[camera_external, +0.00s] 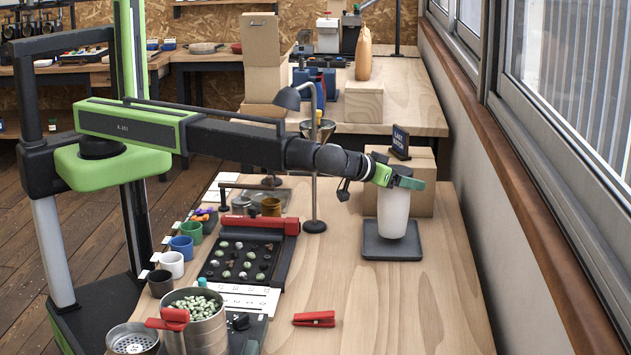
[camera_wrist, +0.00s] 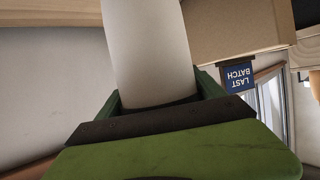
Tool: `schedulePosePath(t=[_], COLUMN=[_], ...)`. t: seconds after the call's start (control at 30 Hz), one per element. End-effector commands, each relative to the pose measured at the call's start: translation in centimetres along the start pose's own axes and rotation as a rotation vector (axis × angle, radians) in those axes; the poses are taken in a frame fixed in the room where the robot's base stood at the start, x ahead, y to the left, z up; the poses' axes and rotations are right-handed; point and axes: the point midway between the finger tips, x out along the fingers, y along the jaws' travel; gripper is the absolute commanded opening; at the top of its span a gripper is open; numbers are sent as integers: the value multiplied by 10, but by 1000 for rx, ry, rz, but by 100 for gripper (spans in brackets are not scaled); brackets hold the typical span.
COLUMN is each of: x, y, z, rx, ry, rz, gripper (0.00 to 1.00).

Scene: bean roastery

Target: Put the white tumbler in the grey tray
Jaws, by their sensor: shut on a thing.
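The white tumbler (camera_external: 394,216) is upright, a tall pale cup. My gripper (camera_external: 400,179) is shut on it near its top, with the green fingers at its sides. In the wrist view the tumbler (camera_wrist: 150,50) fills the space between the two green fingers (camera_wrist: 157,98). The grey tray (camera_external: 378,252), a dark square, lies on the wooden bench directly under the tumbler. The tumbler's base appears within the tray's outline; I cannot tell whether it touches the tray or hangs just above it. The tumbler hides part of the tray.
A cardboard box (camera_external: 425,195) with a "LAST BATCH" sign (camera_external: 400,142) stands just behind the tumbler. A grey lamp (camera_external: 314,190) and a red-edged bean board (camera_external: 245,255) are to the left. A red clip (camera_external: 314,319) lies in front. The bench right of the tray is clear.

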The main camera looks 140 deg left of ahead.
Motion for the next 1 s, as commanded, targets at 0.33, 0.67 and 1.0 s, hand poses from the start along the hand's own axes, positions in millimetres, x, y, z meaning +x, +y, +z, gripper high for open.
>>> schedulePosePath(t=[0.33,0.67,1.0], x=[7,8,-3], y=[0,0,0], z=[17,20,15], rx=[0,0,1], ry=[1,0,0], rz=[0,0,1], gripper=[5,100,100])
